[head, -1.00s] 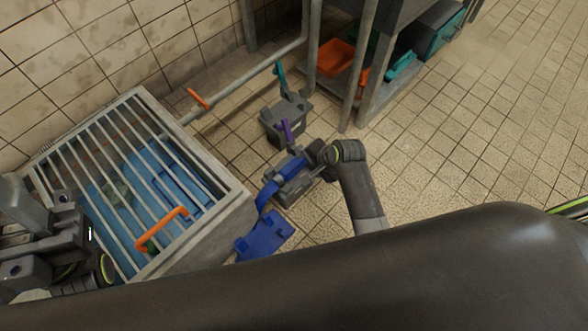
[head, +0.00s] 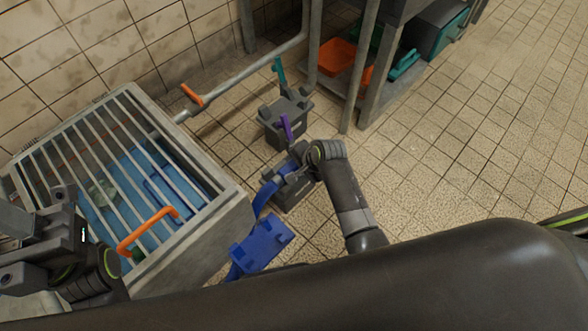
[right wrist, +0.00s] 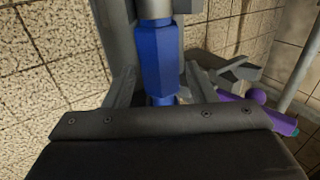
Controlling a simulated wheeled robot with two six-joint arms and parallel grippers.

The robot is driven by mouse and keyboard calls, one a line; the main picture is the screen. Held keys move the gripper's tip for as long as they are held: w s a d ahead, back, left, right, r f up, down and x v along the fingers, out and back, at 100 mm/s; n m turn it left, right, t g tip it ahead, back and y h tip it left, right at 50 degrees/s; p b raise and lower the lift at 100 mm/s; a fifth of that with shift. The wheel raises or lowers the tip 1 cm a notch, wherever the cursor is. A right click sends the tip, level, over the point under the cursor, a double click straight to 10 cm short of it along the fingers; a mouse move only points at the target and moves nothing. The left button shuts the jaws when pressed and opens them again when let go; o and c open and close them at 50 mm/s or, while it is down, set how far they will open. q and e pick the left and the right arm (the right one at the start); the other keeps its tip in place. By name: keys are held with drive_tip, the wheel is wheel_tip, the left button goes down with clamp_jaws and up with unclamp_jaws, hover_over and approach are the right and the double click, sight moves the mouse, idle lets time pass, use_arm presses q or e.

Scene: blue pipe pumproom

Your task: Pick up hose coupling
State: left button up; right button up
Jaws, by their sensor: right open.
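The hose coupling (right wrist: 157,60) is a blue hexagonal sleeve with pale metal above it in the right wrist view. My right gripper (right wrist: 160,88) is open, with one finger on each side of the blue sleeve. I cannot tell whether either finger touches it. In the head view my right gripper (head: 304,158) is over a dark grey box (head: 291,192) with blue parts; my wrist hides much of this spot. My left gripper (head: 38,240) is at the left edge beside the barred tank, and its fingers are unclear.
A barred tank (head: 205,245) with an orange handle (head: 150,228) stands left. A blue piece (head: 262,244) lies in front of the box. Behind is another grey box (head: 287,120) with a purple part (head: 286,127). A shelf (head: 385,95) holds orange trays. Tiled floor at right is clear.

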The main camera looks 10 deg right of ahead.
drive_tip(key=shift+b+x, duration=0.3)
drive_tip(key=shift+x, duration=0.6)
drive_tip(key=shift+s+r, duration=0.1)
drive_tip(key=shift+c, duration=0.3)
